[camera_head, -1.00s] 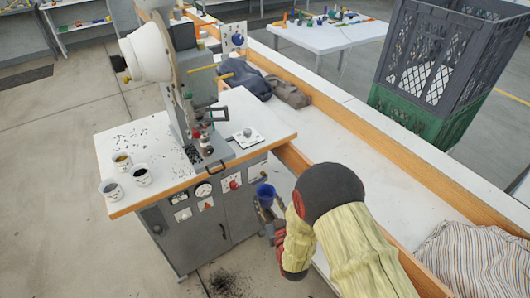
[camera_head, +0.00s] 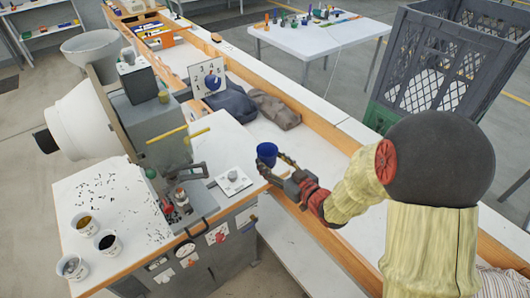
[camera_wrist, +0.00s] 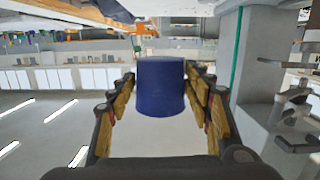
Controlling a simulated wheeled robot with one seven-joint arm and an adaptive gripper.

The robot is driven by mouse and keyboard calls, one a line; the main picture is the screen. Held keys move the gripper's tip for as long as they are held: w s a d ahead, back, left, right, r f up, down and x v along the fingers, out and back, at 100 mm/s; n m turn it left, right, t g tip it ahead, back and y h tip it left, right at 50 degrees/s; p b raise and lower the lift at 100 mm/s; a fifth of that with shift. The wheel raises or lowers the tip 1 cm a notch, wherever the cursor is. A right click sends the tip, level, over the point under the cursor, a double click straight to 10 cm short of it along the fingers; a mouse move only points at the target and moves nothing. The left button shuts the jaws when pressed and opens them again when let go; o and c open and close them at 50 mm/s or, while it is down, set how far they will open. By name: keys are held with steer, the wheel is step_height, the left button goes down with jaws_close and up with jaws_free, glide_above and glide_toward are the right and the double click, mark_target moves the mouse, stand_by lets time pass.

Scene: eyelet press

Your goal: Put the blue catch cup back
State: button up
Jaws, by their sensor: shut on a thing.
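The blue catch cup (camera_head: 267,154) is held by my gripper (camera_head: 276,165), above the front right edge of the press's white table. In the wrist view the blue cup (camera_wrist: 161,86) sits between the two padded fingers of my gripper (camera_wrist: 160,100). The cup looks upright, and its inside is mostly hidden. The eyelet press (camera_head: 145,120) stands to the left of the cup on the white tabletop (camera_head: 140,185). A metal drawer or tray with a dark handle (camera_head: 190,228) is at the press's front.
Several white cups (camera_head: 107,243) with small parts stand at the table's left front. Dark bits are scattered near the press. A white plate with a knob (camera_head: 233,180) lies between press and cup. A wood-edged bench (camera_head: 310,150) runs behind, with dark cloth (camera_head: 228,100) on it.

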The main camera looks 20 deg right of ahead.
mark_target(265, 154)
steer(key=shift+a+f, duration=0.2)
steer(key=shift+f, duration=0.3)
steer(key=w+f+b, duration=0.1)
steer(key=w, duration=0.2)
steer(key=w+f, duration=0.1)
steer(key=w, duration=0.2)
steer(key=w+f+b, duration=0.1)
steer(key=w+f, duration=0.1)
steer(key=shift+w+d+b, duration=0.15)
steer(key=shift+w+b, duration=0.2)
steer(key=shift+w, duration=0.05)
steer(key=w+f+b, duration=0.1)
steer(key=w+f, duration=0.1)
steer(key=w+f+b, duration=0.1)
steer(key=w+f, duration=0.1)
steer(key=f, duration=0.1)
steer(key=shift+w+d, duration=0.15)
steer(key=shift+w+f, duration=0.35)
steer(key=shift+f, duration=0.15)
steer(key=shift+f+b, duration=0.75)
steer(key=shift+f, duration=0.6)
steer(key=shift+f, duration=0.2)
steer(key=o, duration=1.1)
steer(key=shift+o, duration=0.2)
steer(key=shift+r, duration=0.1)
